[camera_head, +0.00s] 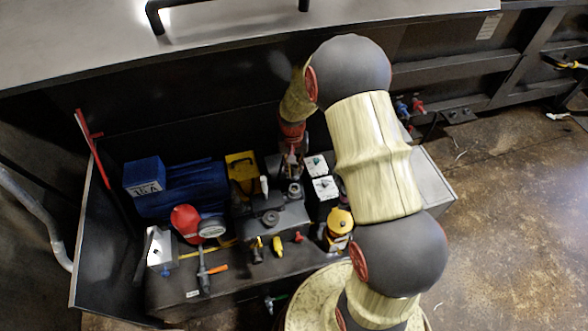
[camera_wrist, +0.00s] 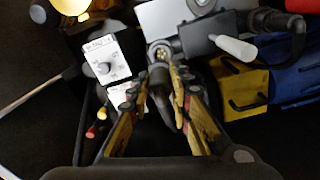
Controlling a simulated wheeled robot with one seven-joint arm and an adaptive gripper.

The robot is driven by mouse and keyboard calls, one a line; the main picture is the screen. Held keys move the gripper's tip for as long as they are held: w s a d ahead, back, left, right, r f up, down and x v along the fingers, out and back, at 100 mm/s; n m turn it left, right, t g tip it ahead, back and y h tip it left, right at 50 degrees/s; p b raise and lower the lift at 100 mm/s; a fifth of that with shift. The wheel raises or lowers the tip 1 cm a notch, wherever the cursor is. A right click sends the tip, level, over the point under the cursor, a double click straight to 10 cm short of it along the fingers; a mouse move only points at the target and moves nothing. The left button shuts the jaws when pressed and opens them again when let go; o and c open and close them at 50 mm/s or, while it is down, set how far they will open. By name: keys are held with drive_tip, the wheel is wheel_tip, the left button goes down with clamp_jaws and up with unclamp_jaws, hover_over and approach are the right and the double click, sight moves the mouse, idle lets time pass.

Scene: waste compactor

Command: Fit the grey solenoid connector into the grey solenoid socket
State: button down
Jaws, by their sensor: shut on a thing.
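My gripper (camera_wrist: 162,75) is shut on a dark grey connector (camera_wrist: 160,82), seen between the fingers in the wrist view. A round grey socket (camera_wrist: 160,50) with a pale rim and small pins inside shows just beyond the connector's far end. In the wrist view the connector overlaps the socket's near edge; I cannot tell whether they touch. In the head view my gripper (camera_head: 292,158) points down above the compactor's equipment, with the socket (camera_head: 294,190) just below it. The held connector is too small to make out there.
Two white boxes with dials (camera_head: 326,187) stand right of the socket. A yellow-domed lamp (camera_head: 340,221) stands in front on the right. Room around the gripper is tight.

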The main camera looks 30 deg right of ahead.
sight(294, 177)
drive_tip(key=shift+m, duration=0.3)
drive_tip(key=shift+f+b, duration=1.5)
drive_tip(key=shift+f, duration=1.4)
drive_tip(key=shift+s+f+b, duration=0.1)
drive_tip(key=shift+f+b, duration=0.5)
drive_tip(key=shift+f, duration=1.1)
idle(0.5)
drive_tip(key=c, duration=1.5)
unclamp_jaws()
drive_tip(key=shift+c, duration=0.2)
drive_tip(key=shift+r, duration=0.1)
drive_tip(key=shift+c, duration=0.4)
drive_tip(key=shift+r+p, duration=2.4)
drive_tip(key=shift+r, duration=1)
